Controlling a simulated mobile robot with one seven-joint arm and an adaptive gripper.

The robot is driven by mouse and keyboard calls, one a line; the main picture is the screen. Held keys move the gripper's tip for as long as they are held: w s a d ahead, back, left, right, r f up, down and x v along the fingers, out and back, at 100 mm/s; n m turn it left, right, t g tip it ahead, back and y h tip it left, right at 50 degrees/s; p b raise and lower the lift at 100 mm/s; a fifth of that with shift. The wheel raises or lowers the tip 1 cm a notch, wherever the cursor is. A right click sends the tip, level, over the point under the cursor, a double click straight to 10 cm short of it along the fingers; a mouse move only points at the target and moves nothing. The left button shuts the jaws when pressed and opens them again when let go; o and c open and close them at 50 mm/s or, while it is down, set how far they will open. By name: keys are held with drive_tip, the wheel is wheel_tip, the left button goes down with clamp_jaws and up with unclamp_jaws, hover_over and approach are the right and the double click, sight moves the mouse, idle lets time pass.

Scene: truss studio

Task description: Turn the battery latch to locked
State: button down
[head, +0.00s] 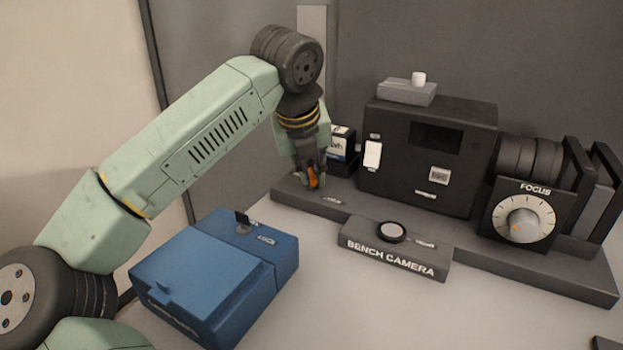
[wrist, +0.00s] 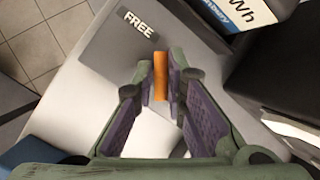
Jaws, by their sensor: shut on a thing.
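The battery latch is an orange lever (head: 313,177) on the dark base of the bench camera, at its left end. In the wrist view the orange lever (wrist: 160,76) stands between my fingertips, with a "FREE" label (wrist: 139,22) beyond it to the left. My gripper (head: 309,181) is shut on the lever from above, and its fingers hide part of it. In the head view the battery (head: 341,150) stands behind my gripper, partly hidden; its "Wh" label (wrist: 232,12) shows in the wrist view. The second latch label is too small to read.
The black camera body (head: 412,170) stands right of my gripper, with a focus dial (head: 523,224) farther right. A "BENCH CAMERA" block (head: 395,250) with a round button is in front. A blue case (head: 215,275) sits at front left. The pale tabletop between them is clear.

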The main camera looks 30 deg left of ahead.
drive_tip(key=m+h, duration=0.1)
drive_tip(key=m, duration=0.1)
drive_tip(key=m+h, duration=0.1)
drive_tip(key=m, duration=0.1)
drive_tip(key=shift+w+r, duration=0.1)
drive_tip(key=shift+r, duration=0.1)
drive_tip(key=shift+a+m+h+p, duration=0.1)
drive_tip(key=shift+m+h+p, duration=0.5)
drive_tip(key=shift+m, duration=1)
drive_tip(key=shift+f, duration=0.1)
drive_tip(key=c, duration=1.7)
unclamp_jaws()
drive_tip(key=shift+o, duration=0.2)
drive_tip(key=shift+s+a+r, duration=0.15)
drive_tip(key=shift+s+r, duration=0.05)
drive_tip(key=shift+r, duration=0.15)
drive_tip(key=v, duration=1.1)
